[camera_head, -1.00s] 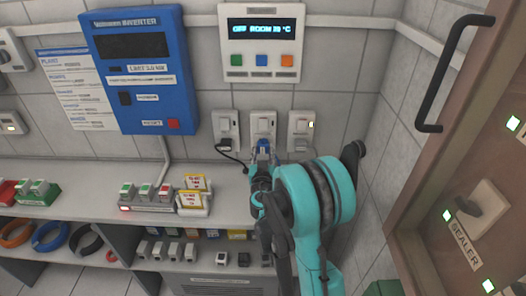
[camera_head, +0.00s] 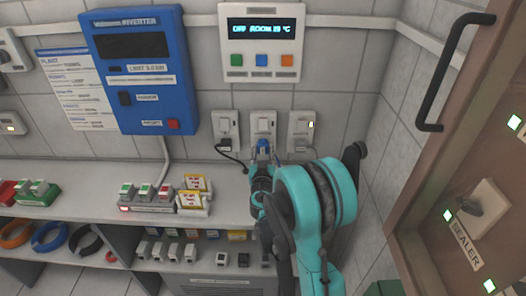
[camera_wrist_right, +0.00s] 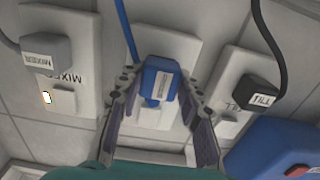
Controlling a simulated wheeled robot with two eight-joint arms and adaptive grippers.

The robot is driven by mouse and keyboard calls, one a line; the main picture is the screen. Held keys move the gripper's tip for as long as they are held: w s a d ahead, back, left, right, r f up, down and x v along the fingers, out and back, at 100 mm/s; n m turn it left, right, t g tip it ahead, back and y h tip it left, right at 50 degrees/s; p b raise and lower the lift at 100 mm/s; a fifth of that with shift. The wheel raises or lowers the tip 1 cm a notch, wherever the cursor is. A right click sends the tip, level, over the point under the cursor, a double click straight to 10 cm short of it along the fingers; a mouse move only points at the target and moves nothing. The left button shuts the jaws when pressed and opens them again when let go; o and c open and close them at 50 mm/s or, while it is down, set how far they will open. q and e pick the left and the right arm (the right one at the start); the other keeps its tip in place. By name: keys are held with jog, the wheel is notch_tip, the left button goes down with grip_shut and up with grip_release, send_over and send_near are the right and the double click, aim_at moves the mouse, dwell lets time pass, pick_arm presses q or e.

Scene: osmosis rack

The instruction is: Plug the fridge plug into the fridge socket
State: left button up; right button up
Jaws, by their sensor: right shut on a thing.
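A blue plug (camera_wrist_right: 160,82) with a small white label and a blue cord is between the fingers of my right gripper (camera_wrist_right: 160,95). The label is too small to read. It also shows in the head view (camera_head: 263,145). My right gripper (camera_head: 262,158) is shut on it, in front of the middle white wall socket (camera_head: 263,122). In the wrist view this socket (camera_wrist_right: 178,45) lies directly behind the plug. I cannot tell whether the plug touches the socket or its pins are in. My left gripper is out of view.
A blue inverter box (camera_head: 140,70) hangs at left. A counter (camera_head: 105,175) with switch blocks lies below. A brown cabinet door (camera_head: 470,130) stands at right.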

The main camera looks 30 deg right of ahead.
jog(key=shift+w+d, duration=0.25)
jog(key=shift+w, duration=0.15)
dwell(0.8)
jog(key=o, duration=1.1)
jog(key=v, duration=1.1)
jog(key=shift+s+a, duration=0.25)
jog(key=shift+s, duration=0.1)
jog(key=shift+f, duration=0.1)
